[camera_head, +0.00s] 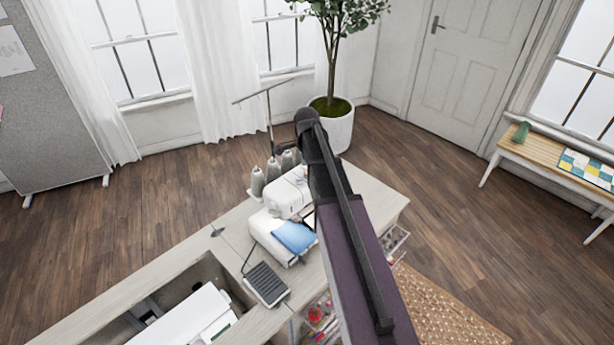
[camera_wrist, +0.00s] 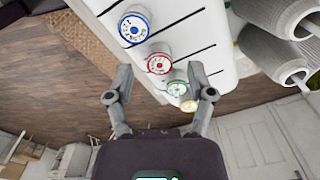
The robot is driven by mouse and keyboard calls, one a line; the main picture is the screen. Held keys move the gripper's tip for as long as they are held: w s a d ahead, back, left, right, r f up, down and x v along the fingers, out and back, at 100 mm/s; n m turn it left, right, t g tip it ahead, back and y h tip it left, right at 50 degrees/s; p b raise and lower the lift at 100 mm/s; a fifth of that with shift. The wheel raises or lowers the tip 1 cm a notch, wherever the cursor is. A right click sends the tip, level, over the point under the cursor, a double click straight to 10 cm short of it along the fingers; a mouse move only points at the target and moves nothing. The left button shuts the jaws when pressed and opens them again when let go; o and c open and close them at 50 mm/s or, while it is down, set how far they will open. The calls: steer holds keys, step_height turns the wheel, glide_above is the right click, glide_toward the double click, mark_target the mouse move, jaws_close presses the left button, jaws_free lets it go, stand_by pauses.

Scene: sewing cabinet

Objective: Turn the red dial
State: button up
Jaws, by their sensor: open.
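The red dial (camera_wrist: 158,64) is a round white-faced knob with a red ring on the white machine (camera_wrist: 195,35) in the wrist view. It sits in a slanting row between the blue dial (camera_wrist: 134,28) and the green dial (camera_wrist: 177,88). A yellowish dial (camera_wrist: 189,105) is at the row's lower end. My gripper (camera_wrist: 161,80) is open, one finger left of the row and one right. The red dial appears between and slightly above the fingertips. I see no contact. In the head view my arm hides the gripper and the dials.
Grey thread cones (camera_wrist: 270,48) stand close right of the machine. A potted tree (camera_head: 332,125) stands behind.

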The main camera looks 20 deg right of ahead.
steer(key=shift+f+b, duration=0.65)
steer(key=shift+f, duration=0.25)
jaws_close()
